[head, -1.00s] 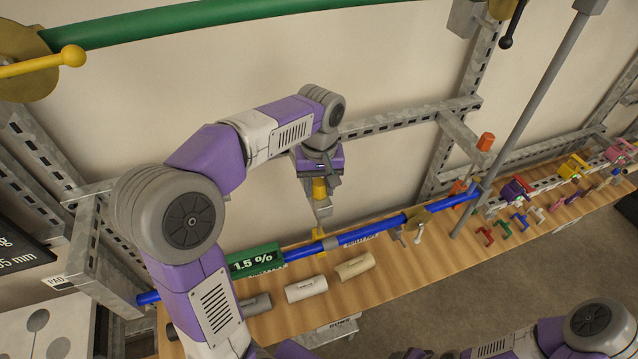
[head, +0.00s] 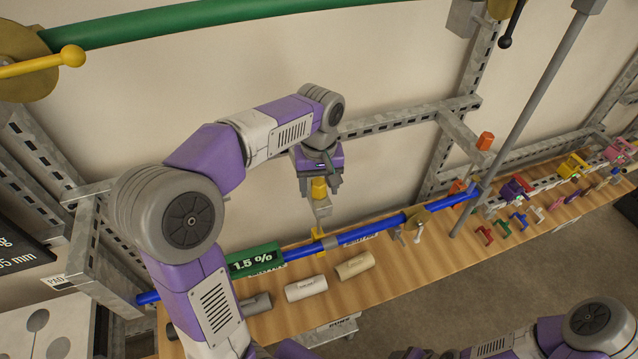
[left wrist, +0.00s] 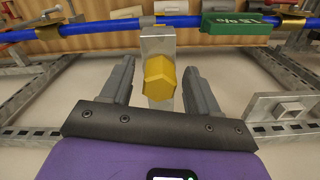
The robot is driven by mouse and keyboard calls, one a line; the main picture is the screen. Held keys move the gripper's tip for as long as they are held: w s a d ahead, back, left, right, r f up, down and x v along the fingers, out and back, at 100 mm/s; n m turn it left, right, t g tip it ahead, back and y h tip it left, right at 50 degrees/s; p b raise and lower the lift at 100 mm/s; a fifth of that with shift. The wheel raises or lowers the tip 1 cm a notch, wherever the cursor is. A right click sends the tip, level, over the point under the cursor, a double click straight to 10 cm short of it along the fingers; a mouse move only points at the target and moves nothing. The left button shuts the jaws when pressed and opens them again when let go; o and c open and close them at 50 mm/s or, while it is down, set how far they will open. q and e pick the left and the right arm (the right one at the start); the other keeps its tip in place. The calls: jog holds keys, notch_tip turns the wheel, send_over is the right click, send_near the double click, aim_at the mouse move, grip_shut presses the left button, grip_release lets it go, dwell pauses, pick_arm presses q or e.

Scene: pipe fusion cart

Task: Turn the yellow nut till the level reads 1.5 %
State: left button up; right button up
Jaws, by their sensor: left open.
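The yellow nut (left wrist: 160,76) sits on top of a grey metal post, centred between the two fingers in the left wrist view; it also shows under the gripper in the head view (head: 319,187). My left gripper (left wrist: 155,85) is open, with one finger on each side of the nut and visible gaps; it also shows in the head view (head: 320,178). The green level (head: 255,260) on the blue pipe (head: 300,253) reads 1.5 %; its label is partly visible in the wrist view (left wrist: 238,22). My right gripper is out of view.
Pale and grey pipe pieces (head: 306,288) lie on the wooden bench (head: 400,262). Several coloured clamps (head: 520,220) stand on its right part. A slanted grey pole (head: 530,110) rises at right. A green pipe (head: 190,22) crosses overhead.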

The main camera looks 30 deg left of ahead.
aim_at(319, 183)
pick_arm(q)
notch_tip(319, 183, up, 8)
jog(key=shift+f, duration=0.2)
dwell(1.4)
